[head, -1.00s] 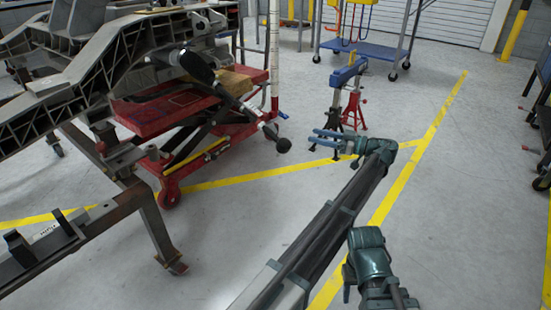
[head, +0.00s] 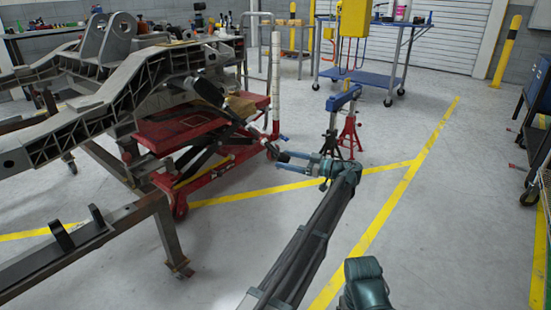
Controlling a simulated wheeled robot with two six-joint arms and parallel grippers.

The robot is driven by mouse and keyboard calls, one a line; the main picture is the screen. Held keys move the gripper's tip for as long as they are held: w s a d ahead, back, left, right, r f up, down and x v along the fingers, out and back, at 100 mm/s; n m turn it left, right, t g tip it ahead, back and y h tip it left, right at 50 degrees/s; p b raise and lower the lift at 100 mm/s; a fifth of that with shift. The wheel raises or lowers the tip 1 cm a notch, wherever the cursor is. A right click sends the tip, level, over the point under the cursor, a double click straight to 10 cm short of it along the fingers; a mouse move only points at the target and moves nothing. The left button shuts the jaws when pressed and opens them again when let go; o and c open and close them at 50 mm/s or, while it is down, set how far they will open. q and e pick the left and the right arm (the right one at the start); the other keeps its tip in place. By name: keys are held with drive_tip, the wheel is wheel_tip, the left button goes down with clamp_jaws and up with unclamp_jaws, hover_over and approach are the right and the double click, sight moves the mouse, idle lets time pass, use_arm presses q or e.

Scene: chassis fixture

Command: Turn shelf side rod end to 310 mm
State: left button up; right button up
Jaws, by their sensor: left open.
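The dark rod (head: 209,91) slants down to the right from the grey chassis and has a light section partway along. Its dark rounded rod end (head: 283,157) points toward my left gripper. My left gripper (head: 282,160) is open, with two blue-grey fingers pointing left. In this view the rod end overlaps the fingertips. I cannot tell whether it is between the fingers or touching them. Part of my right arm shows at the bottom edge, but no right fingers show.
The grey chassis (head: 120,78) fills the upper left, with a red lift table (head: 165,135) under it. A blue cart (head: 362,78) stands farther back.

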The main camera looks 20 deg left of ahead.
use_arm(q)
drive_tip(key=shift+w+a, duration=0.15)
drive_tip(key=shift+a, duration=1)
drive_tip(key=shift+w+a, duration=0.1)
drive_tip(key=shift+a, duration=1.05)
